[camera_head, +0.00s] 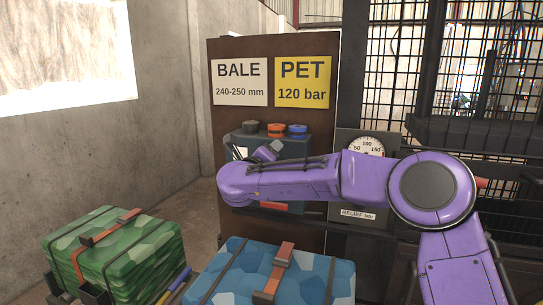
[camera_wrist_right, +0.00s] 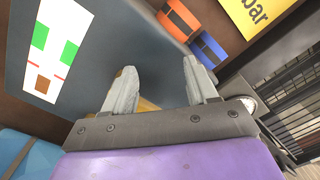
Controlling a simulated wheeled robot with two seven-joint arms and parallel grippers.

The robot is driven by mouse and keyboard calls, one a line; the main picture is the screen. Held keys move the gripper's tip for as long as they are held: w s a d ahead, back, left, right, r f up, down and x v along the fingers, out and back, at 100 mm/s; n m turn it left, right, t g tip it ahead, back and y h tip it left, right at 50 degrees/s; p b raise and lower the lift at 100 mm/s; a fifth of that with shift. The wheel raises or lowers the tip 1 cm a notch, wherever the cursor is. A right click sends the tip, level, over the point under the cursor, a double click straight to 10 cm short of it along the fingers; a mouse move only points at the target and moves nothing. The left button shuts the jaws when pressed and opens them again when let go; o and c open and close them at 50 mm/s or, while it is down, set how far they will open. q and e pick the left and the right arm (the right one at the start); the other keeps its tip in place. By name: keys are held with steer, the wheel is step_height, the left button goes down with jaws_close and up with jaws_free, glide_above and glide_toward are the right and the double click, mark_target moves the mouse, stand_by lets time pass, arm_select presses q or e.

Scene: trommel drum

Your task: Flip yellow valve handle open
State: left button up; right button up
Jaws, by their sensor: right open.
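A small patch of yellow (camera_wrist_right: 147,105), possibly the valve handle, shows behind the base of my right gripper's fingers in the right wrist view. Most of it is hidden, so I cannot tell its position or whether the gripper touches it. My right gripper (camera_wrist_right: 160,70) is open, with its two grey fingers apart and nothing visibly held, in front of the dark grey box (camera_wrist_right: 75,45). In the head view the right gripper (camera_head: 266,152) is at the box's upper front, and my purple arm covers much of the box. My left gripper is not in view.
Green (camera_head: 115,250) and blue (camera_head: 330,270) strapped bales stand in front. A brown panel (camera_head: 270,60) with signs rises behind.

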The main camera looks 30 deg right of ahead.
steer(key=shift+o, duration=0.2)
steer(key=shift+a+f, duration=0.3)
steer(key=shift+f, duration=0.55)
steer(key=shift+f+b, duration=0.25)
steer(key=shift+b, duration=0.05)
steer(key=shift+c, duration=0.6)
steer(key=shift+a+f+b, duration=0.25)
steer(key=shift+a+b, duration=0.05)
steer(key=shift+a, duration=0.2)
steer(key=shift+c, duration=1.3)
steer(key=shift+s+a+r, duration=0.1)
steer(key=shift+s+a, duration=0.15)
steer(key=shift+a, duration=0.05)
steer(key=o, duration=0.7)
steer(key=s+a, duration=0.1)
steer(key=a, duration=0.1)
steer(key=s+a+r+b, duration=0.1)
steer(key=shift+s+a, duration=0.35)
arm_select(q)
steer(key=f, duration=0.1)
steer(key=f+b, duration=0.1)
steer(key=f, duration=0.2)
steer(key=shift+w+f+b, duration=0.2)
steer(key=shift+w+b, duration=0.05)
steer(key=shift+b, duration=0.1)
arm_select(e)
steer(key=v, duration=0.4)
steer(key=shift+s+r, duration=0.25)
steer(key=shift+s, duration=0.1)
